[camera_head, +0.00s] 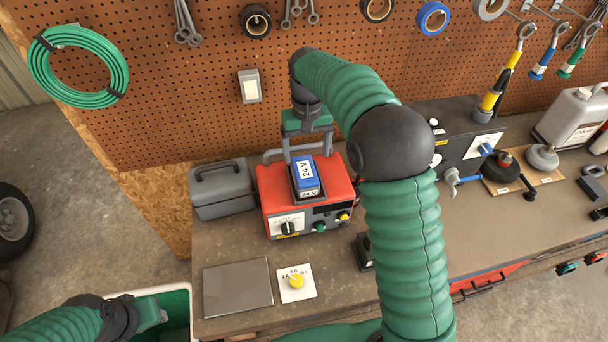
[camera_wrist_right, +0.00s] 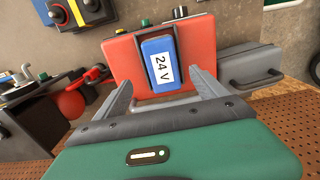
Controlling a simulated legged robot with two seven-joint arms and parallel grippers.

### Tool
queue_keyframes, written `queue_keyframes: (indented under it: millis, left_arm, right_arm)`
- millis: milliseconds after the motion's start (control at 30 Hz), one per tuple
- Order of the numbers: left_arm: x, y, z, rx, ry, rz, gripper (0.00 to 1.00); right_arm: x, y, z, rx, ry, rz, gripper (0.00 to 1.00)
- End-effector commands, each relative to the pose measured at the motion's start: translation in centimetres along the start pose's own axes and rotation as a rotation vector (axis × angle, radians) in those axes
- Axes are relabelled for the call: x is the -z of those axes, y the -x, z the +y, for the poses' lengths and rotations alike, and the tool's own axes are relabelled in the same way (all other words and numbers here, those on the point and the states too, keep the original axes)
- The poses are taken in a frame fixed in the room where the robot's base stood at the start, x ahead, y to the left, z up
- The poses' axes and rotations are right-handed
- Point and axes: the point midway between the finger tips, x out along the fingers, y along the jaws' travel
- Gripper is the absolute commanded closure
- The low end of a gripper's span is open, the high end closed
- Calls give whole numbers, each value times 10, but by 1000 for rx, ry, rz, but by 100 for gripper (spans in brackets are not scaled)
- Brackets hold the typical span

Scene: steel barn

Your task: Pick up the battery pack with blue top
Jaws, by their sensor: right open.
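The battery pack (camera_head: 306,174) has a blue top with a white "24 V" label. It sits upright in a dark slot on top of the red charger box (camera_head: 268,190) on the bench. It also shows in the right wrist view (camera_wrist_right: 158,63). My right gripper (camera_head: 303,158) is above and behind the pack, its fingers apart. In the right wrist view the open fingers (camera_wrist_right: 160,92) are on either side of the pack's near end, with nothing between them held. My left gripper (camera_head: 148,312) is low at the left, over a green-lined bin; its fingers are not clear.
A grey toolbox (camera_head: 222,189) stands left of the charger. The pegboard (camera_head: 190,100) rises close behind. The green-lined bin (camera_head: 177,309) is beside the bench at lower left.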

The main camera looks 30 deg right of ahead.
Motion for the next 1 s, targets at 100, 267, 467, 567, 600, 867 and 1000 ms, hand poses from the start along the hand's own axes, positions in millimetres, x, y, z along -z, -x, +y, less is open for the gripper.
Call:
queue_keyframes:
  millis: [100, 267, 467, 567, 600, 867, 1000]
  left_arm:
    - [1, 5, 0, 0, 0, 0, 64]
    - [2, 8, 0, 0, 0, 0, 64]
    - [6, 26, 0, 0, 0, 1, 64]
    - [7, 28, 0, 0, 0, 1, 64]
    - [7, 28, 0, 0, 0, 0, 64]
    - [6, 26, 0, 0, 0, 0, 64]
    - [6, 26, 0, 0, 0, 0, 64]
  right_arm:
    - [-1, -26, 0, 0, 0, -5, 18]
    - [-1, -44, -1, 0, 0, -2, 18]
    - [1, -75, -7, 0, 1, -3, 18]
    - [2, -90, -6, 0, 1, -1, 18]
    - [2, -93, -6, 0, 1, 0, 18]
    - [2, -95, -6, 1, 1, 2, 26]
    - [2, -95, -6, 0, 0, 2, 44]
